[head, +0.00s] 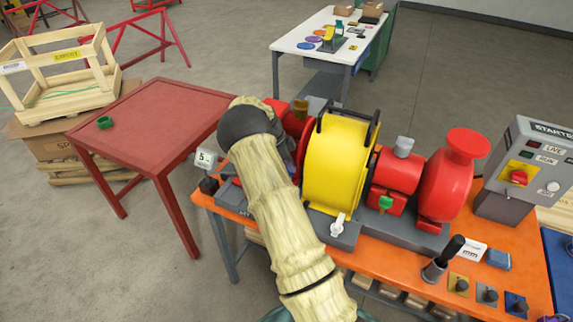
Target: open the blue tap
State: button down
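The pump skid stands on an orange bench (520,262), with a yellow guard (338,165) between red machine parts. A green tap handle (386,203) shows under the red housing (398,172) right of the guard. A white tap handle (338,224) shows at the guard's front foot. I cannot make out a blue tap; my arm covers part of the skid's left side. My arm, in a pale sleeve, rises from the bottom edge to a dark joint by the skid's left end. My gripper does not show.
A grey control box (522,175) stands at the right. Black knobs on yellow, grey and blue plates (517,302) line the bench's front right. A white table (330,50) stands behind.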

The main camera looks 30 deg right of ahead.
jog(key=shift+a, duration=0.15)
jog(key=shift+w+a, duration=0.1)
jog(key=n+b, duration=0.1)
jog(key=n+t+b, duration=0.1)
jog(key=n+b, duration=0.1)
jog(key=shift+s+d+f+h, duration=0.15)
jog(key=shift+s+d+h, duration=0.05)
jog(key=shift+d+h, duration=0.1)
jog(key=n+t+b, duration=0.1)
jog(key=n+b, duration=0.1)
jog(key=shift+d+n, duration=0.1)
jog(key=shift+n, duration=0.2)
jog(key=n+t+b, duration=0.1)
jog(key=n+b, duration=0.1)
jog(key=n, duration=0.1)
jog(key=shift+n+t, duration=0.3)
jog(key=shift+r+n+t+y+b, duration=0.2)
jog(key=shift+n+t+y+b, duration=0.2)
jog(key=shift+n+b, duration=0.65)
jog(key=shift+r+n, duration=0.1)
jog(key=shift+n, duration=0.35)
